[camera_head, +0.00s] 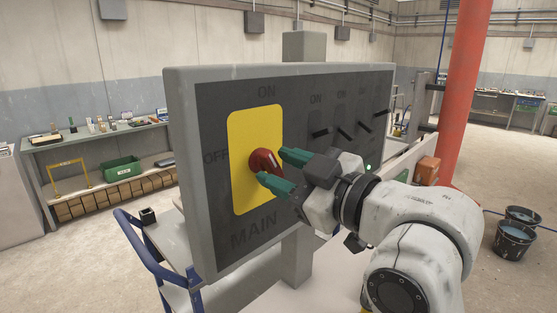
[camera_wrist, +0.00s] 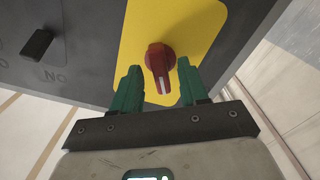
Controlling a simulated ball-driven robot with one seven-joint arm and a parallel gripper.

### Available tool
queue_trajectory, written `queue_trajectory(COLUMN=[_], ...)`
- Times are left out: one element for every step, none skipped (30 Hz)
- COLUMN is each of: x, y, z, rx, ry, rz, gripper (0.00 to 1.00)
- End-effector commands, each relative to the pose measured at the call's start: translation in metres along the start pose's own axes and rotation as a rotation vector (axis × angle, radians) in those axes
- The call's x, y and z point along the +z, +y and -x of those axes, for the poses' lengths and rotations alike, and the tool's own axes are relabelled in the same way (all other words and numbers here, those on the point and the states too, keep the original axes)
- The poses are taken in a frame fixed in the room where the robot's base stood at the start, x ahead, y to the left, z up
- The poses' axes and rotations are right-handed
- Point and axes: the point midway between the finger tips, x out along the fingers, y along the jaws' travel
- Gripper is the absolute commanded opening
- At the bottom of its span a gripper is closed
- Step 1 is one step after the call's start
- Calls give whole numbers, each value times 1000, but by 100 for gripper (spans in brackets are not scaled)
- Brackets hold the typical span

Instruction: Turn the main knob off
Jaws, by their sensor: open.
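The red main knob (camera_head: 265,162) sits on a yellow plate (camera_head: 243,190) on the dark control panel, with ON printed above, OFF to its left and MAIN below. In the wrist view the red knob (camera_wrist: 159,66) has a white mark on its end. My gripper (camera_head: 276,167) is open, its two green fingers pointing at the panel. In the wrist view the gripper (camera_wrist: 158,84) has one finger on each side of the knob, with gaps visible. Whether the fingertips reach past the knob's front is hard to tell.
A blue-railed cart (camera_head: 140,245) is at the lower left. A red pillar (camera_head: 466,90) stands at the right.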

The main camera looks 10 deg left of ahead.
Motion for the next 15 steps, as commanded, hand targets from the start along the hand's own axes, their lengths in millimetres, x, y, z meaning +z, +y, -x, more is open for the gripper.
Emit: queue_trajectory(x=[-1,-1,0,0,0,0,0,0,1,1,1,1,1,1,1], y=[0,0,0,0,0,0,0,0,0,0,0,0,0,0,0], z=[-5,-7,-9,-10,-11,-11,-12,-12,-12,-12,-12,-12,-12,-12,-12], rx=[-1,0,0,1,1,1,1,1,1,1,1,1,1,1,1], ry=[0,0,-1,-1,-1,-1,-1,-1,-1,-1,-1,-1,-1,-1,-1], rz=[0,0,0,0,0,0,0,0,0,0,0,0,0,0,0], gripper=[44,44,44,44,44,44,44,44,44,44,44,44,44,42,38])
